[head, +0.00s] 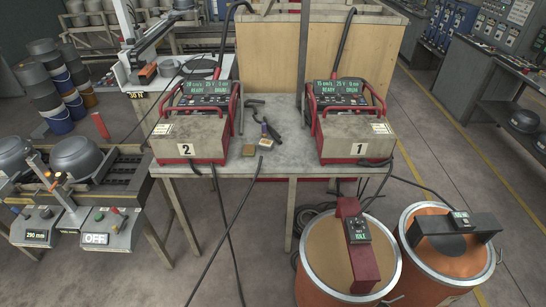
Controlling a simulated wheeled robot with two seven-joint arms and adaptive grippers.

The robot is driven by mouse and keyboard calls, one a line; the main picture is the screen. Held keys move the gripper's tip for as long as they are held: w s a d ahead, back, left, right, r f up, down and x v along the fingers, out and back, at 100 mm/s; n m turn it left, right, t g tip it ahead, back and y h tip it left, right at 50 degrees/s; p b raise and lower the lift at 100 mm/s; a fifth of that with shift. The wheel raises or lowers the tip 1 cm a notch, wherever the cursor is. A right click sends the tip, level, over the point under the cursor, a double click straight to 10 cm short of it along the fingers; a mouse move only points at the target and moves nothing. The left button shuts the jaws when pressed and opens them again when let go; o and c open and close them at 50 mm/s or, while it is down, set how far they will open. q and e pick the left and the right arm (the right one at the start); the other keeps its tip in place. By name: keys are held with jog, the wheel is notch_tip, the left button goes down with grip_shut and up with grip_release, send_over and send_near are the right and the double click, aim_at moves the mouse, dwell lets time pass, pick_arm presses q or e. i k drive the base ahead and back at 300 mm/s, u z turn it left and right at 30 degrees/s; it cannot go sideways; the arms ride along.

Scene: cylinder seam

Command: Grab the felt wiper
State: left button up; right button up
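Two small tan-brown blocks lie near the front middle of the grey table (270,165): a right block (265,144) and a left block (248,150). Either could be the felt wiper; they are too small to tell which. Dark hand tools (271,130), perhaps pliers, lie just behind them. Neither of my grippers shows in the head view, and nothing is seen touching the blocks.
Red-framed welding units marked 2 (188,137) and 1 (355,137) flank the blocks. Black cables hang over the table front. Two copper-coloured drums (325,250) (430,275) stand at lower right. A bench with a cylinder fixture (75,157) is at left.

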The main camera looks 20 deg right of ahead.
aim_at(265, 144)
jog(key=u, duration=0.4)
jog(key=i, duration=1.3)
jog(key=z, duration=0.95)
jog(key=i, duration=0.55)
jog(key=z, duration=0.55)
